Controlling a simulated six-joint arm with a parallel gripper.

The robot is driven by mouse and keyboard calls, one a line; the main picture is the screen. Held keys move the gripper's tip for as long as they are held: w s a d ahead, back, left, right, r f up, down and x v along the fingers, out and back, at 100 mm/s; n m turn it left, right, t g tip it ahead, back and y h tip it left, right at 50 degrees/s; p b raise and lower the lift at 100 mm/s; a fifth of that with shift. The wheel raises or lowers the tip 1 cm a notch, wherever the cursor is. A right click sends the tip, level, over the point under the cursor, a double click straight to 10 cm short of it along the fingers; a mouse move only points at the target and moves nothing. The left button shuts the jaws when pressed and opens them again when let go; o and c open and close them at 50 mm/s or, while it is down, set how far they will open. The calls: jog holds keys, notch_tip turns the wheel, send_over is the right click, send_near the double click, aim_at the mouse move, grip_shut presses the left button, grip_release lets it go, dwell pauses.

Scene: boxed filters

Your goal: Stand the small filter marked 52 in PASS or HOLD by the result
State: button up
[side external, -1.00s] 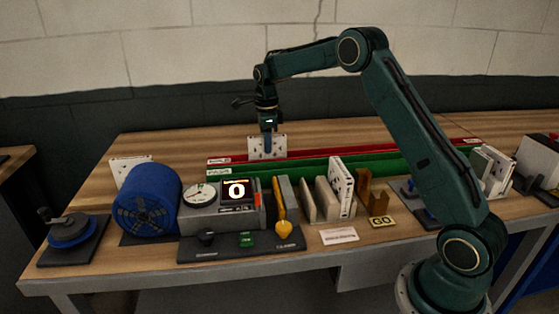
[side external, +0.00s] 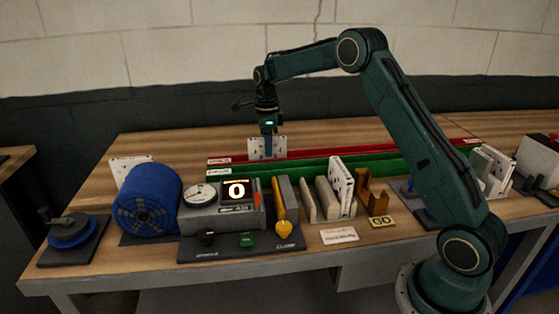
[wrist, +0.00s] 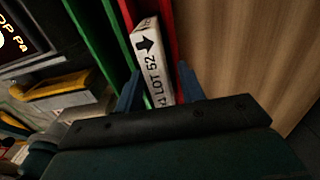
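The small filter marked LOT 52 (wrist: 152,62) stands upright in the red channel (wrist: 167,14), its printed edge and black arrow facing up. In the side view the white filter (side external: 280,146) stands at the left part of the red channel (side external: 313,153), with the green channel (side external: 300,166) in front. My gripper (wrist: 158,92) is down over the filter, one blue finger on each side, with narrow gaps showing beside it, so it looks open. My gripper (side external: 267,150) partly hides the filter's face in the side view. The tester display (side external: 237,190) reads 0.
A blue cylinder (side external: 147,200), a round gauge (side external: 199,195) and a yellow-handled lever (side external: 281,215) stand in front. Another white filter (side external: 341,187) stands in a rack near the GO plate (side external: 381,222). More filters (side external: 490,168) stand at right. Bare wood lies behind the channels.

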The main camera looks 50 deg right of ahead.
notch_tip(320, 180, up, 12)
dwell(0.6)
jog(key=shift+r, duration=0.1)
dwell(0.4)
jog(key=s+a+r+n+t, duration=0.1)
jog(key=s+a+r+n, duration=0.4)
jog(key=s+n, duration=0.25)
jog(key=s+a+r+n+t, duration=0.2)
jog(key=s+a+r+n, duration=0.35)
jog(key=s, duration=0.35)
jog(key=s+a+f+n+t, duration=0.1)
jog(key=s+a+f+n, duration=0.1)
jog(key=s+n, duration=0.2)
jog(key=s+a+f+n, duration=0.1)
jog(key=s+f+n, duration=0.2)
jog(key=s, duration=0.6)
jog(key=s+a+f+n+t, duration=0.1)
jog(key=s+a+f+n, duration=0.1)
jog(key=s+n, duration=0.5)
jog(key=shift+a+f+t, duration=0.3)
jog(key=shift+a+f, duration=0.05)
jog(key=shift+f, duration=0.4)
